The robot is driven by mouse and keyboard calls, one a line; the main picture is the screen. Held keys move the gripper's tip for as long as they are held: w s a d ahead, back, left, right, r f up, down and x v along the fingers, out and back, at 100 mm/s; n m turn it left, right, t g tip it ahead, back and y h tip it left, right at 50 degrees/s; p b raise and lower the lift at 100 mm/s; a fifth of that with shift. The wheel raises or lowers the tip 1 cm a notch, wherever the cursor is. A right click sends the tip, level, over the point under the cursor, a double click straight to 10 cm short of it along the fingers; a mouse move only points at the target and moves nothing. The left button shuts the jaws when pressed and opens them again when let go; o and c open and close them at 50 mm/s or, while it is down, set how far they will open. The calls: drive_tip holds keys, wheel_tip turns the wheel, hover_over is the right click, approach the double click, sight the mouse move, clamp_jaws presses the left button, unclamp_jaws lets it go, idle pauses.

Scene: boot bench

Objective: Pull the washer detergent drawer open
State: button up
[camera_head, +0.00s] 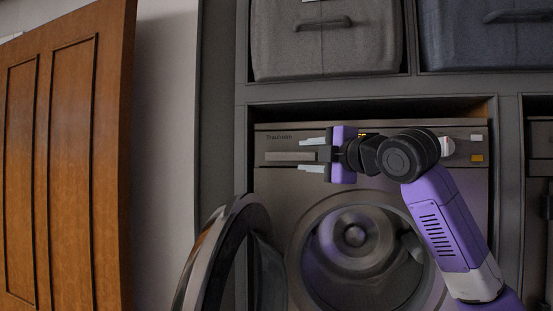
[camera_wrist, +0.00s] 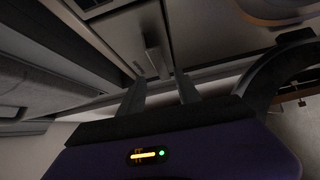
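The washer (camera_head: 275,190) stands in a grey cabinet bay. Its detergent drawer (camera_head: 268,144) is at the left of the top panel, below the brand lettering, and looks flush with the panel. A pale horizontal bar, the drawer handle (camera_head: 288,156), runs across it. My gripper (camera_head: 304,154) is in front of the panel's left part, one finger above the bar's level and one below. The fingers are apart with nothing between them. In the wrist view, a bar that looks like the handle (camera_wrist: 154,54) lies just beyond the open fingertips (camera_wrist: 160,77). Contact is not visible.
The washer's round door (camera_head: 228,262) hangs open at the lower left, below my gripper. A knob (camera_head: 447,146) is on the panel's right. Fabric bins (camera_head: 325,50) sit on the shelf above. A wooden door (camera_head: 65,160) stands at the far left.

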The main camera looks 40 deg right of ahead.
sight(291, 158)
drive_tip(key=shift+f, duration=0.15)
drive_tip(key=shift+w, duration=0.3)
drive_tip(key=w+p, duration=0.1)
drive_tip(key=w, duration=0.3)
drive_tip(key=w+p, duration=0.1)
drive_tip(key=w, duration=0.2)
drive_tip(key=shift+d+p, duration=0.3)
drive_tip(key=shift+d, duration=0.1)
clamp_jaws()
drive_tip(key=shift+f, duration=0.1)
